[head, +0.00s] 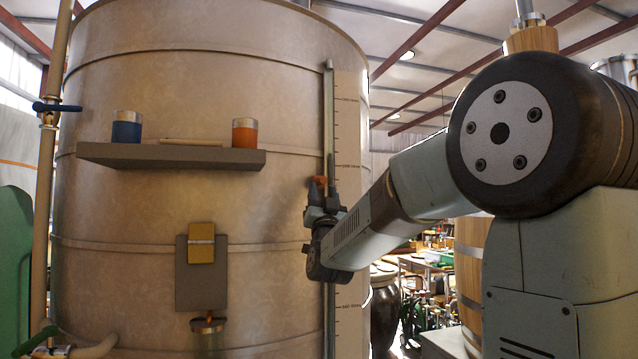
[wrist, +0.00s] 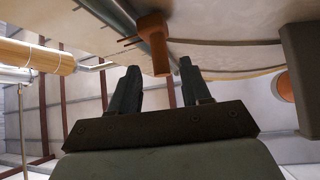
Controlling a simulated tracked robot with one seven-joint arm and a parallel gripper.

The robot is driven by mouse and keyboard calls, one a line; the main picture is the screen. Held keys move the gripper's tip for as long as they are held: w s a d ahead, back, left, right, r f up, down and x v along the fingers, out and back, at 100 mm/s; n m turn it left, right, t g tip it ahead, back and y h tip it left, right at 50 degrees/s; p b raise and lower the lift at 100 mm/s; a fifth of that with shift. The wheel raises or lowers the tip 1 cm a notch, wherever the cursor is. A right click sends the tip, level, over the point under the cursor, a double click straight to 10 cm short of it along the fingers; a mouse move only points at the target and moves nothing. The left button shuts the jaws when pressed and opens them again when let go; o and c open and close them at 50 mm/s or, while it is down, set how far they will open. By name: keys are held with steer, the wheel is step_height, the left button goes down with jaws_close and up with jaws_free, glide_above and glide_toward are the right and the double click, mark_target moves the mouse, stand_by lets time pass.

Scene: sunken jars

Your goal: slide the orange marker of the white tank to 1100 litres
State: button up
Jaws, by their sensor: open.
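The large pale tank (head: 200,80) fills the left half of the head view. A vertical rail (head: 330,110) with a pale graduated scale (head: 348,130) runs up its right side; the scale's figures are too small to read surely. The orange marker (head: 319,184) sits on the rail, partly hidden by my gripper (head: 322,205). In the wrist view the marker (wrist: 155,45) is an orange peg sticking out from the rail. My gripper (wrist: 157,82) is open, its two fingers on either side of the peg's end. I cannot tell whether either finger touches it.
A grey shelf (head: 170,156) on the tank holds a blue jar (head: 126,128) and an orange jar (head: 245,133). Below hangs a grey plate with a yellow block (head: 201,243). A dark jar (head: 384,310) stands behind at right. The rail above the marker looks clear.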

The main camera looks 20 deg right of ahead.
mark_target(322, 182)
steer(key=shift+x, duration=2.6)
jaws_close()
